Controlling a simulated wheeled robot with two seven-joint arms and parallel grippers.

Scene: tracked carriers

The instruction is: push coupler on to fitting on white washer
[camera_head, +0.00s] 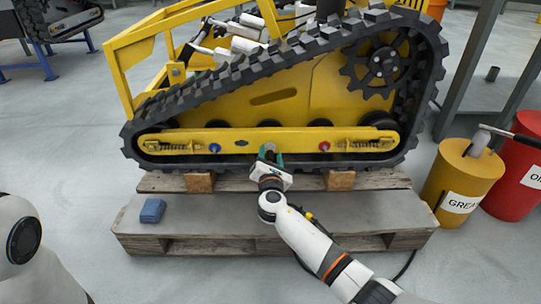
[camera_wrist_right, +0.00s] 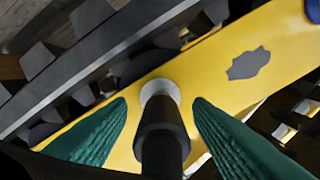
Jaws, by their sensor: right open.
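The yellow tracked carrier (camera_head: 290,95) stands on a pallet, with a row of washers along its lower yellow side beam. The white washer (camera_wrist_right: 160,90) shows in the right wrist view as a pale ring on the yellow beam. A dark cylindrical coupler (camera_wrist_right: 163,128) lines up with it, its far end overlapping the ring in the picture. The fitting is hidden behind the coupler; I cannot tell how deep it sits. My right gripper (camera_wrist_right: 160,112) is open, with green fingers apart on both sides of the coupler. It also shows at the beam in the head view (camera_head: 269,155). My left gripper is out of view.
A blue washer (camera_head: 214,147) and a red washer (camera_head: 324,146) flank the spot on the beam. The rubber track (camera_head: 245,70) runs above. A blue block (camera_head: 152,210) lies on the pallet (camera_head: 205,228). A yellow grease drum (camera_head: 458,185) and a red drum (camera_head: 515,180) stand right.

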